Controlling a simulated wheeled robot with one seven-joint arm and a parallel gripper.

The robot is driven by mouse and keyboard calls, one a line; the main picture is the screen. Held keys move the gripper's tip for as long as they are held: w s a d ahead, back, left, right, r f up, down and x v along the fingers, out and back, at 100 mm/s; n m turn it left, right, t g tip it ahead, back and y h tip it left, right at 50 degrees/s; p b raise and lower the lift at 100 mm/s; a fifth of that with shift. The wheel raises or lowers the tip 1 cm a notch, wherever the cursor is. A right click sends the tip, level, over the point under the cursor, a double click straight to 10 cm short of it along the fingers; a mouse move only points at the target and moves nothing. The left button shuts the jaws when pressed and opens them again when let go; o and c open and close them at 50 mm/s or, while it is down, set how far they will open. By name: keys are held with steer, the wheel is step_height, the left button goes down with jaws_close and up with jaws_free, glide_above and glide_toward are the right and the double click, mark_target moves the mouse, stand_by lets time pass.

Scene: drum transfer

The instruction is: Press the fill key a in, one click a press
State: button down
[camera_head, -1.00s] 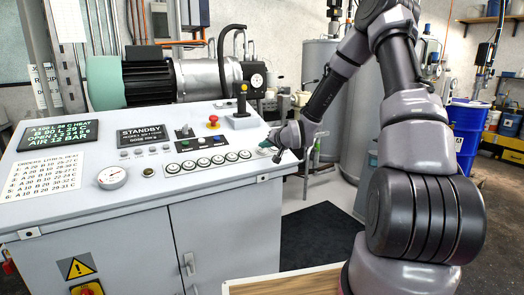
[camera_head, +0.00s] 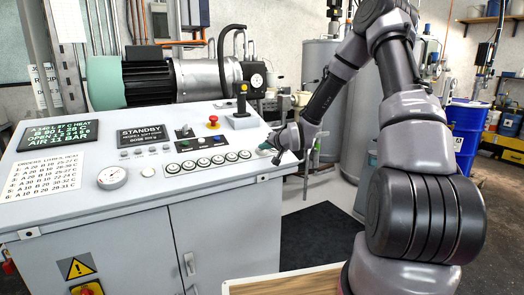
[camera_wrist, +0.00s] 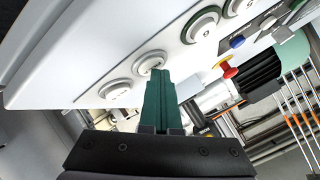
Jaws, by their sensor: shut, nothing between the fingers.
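A row of round white keys (camera_head: 201,163) with dark rings runs along the front of the sloped grey console. Their labels are too small to read, so I cannot tell which is fill key a. My gripper (camera_head: 267,149) is at the right end of this row. In the wrist view its green fingers (camera_wrist: 158,75) are shut together and empty. Their tips overlap one round key (camera_wrist: 150,60); I cannot tell whether they touch it or whether it is pressed. Another key (camera_wrist: 117,90) shows to the left of the tips.
A motor (camera_head: 150,80) stands behind. A blue drum (camera_head: 467,125) is at the right.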

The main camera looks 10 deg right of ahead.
steer(key=shift+s+r, duration=0.15)
steer(key=shift+r, duration=0.3)
steer(key=shift+s+d+r, duration=0.1)
steer(key=shift+s+r, duration=0.2)
steer(key=shift+r, duration=0.6)
steer(key=shift+s+d+r, duration=0.15)
steer(key=shift+s+r, duration=0.15)
steer(key=shift+r, duration=0.65)
steer(key=shift+s+d+r, duration=0.1)
steer(key=shift+s+r, duration=0.2)
steer(key=shift+r, duration=0.6)
steer(key=s+d+r+g+h, duration=0.2)
steer(key=s+d+r+h, duration=0.1)
steer(key=s+r, duration=0.5)
steer(key=s+d+r+g+h, duration=0.1)
steer(key=s+d+r+h, duration=0.15)
steer(key=s+r, duration=0.55)
steer(key=s+r+g+y, duration=0.2)
steer(key=s+r, duration=0.1)
steer(key=s, duration=1.9)
steer(key=shift+r+y, duration=0.15)
steer(key=shift+y, duration=0.2)
